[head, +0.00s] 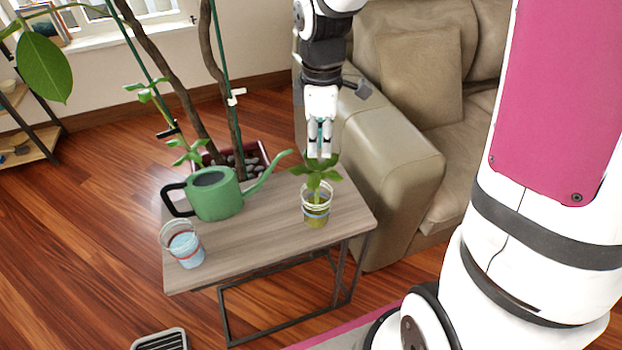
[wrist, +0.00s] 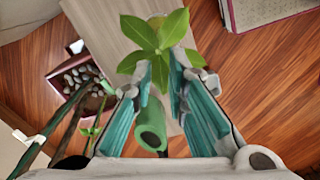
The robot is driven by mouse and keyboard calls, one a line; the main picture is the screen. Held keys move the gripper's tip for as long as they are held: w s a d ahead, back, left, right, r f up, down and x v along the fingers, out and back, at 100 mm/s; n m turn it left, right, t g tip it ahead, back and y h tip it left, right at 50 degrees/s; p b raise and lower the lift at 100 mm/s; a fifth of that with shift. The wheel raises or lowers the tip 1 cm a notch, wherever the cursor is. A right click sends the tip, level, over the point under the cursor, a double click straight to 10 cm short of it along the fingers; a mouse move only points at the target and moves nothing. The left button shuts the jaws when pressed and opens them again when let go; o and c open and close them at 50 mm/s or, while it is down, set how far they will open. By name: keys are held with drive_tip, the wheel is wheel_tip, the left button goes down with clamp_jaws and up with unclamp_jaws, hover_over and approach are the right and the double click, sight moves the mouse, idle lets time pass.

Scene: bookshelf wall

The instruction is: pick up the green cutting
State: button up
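The green cutting (head: 316,176) stands upright in a clear cup (head: 316,210) on the right part of the small wooden table (head: 260,235). The cup holds yellowish-green liquid. My gripper (head: 320,154) points down just above the cutting's top leaves. In the wrist view the cutting (wrist: 156,40) shows its spread leaves just beyond the fingertips, and the cup is mostly hidden beneath them. My gripper (wrist: 162,68) is open there, with a gap between its teal-padded fingers and nothing held. I cannot tell whether the fingertips touch the leaves.
A green watering can (head: 215,195) stands left of the cup, its spout reaching toward the cutting. Another cup (head: 184,245) with bluish contents stands at the table's left front. A potted plant (head: 240,160) is behind the table. A beige sofa (head: 390,160) stands close on the right.

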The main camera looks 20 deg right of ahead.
sight(317, 184)
wheel_tip(317, 184, down, 8)
drive_tip(key=shift+f+b, duration=0.2)
drive_tip(key=shift+b, duration=0.7)
drive_tip(key=shift+w+a+f+b, duration=0.15)
drive_tip(key=shift+f+b, duration=0.6)
drive_tip(key=shift+f, duration=1.8)
clamp_jaws()
drive_tip(key=shift+r, duration=0.15)
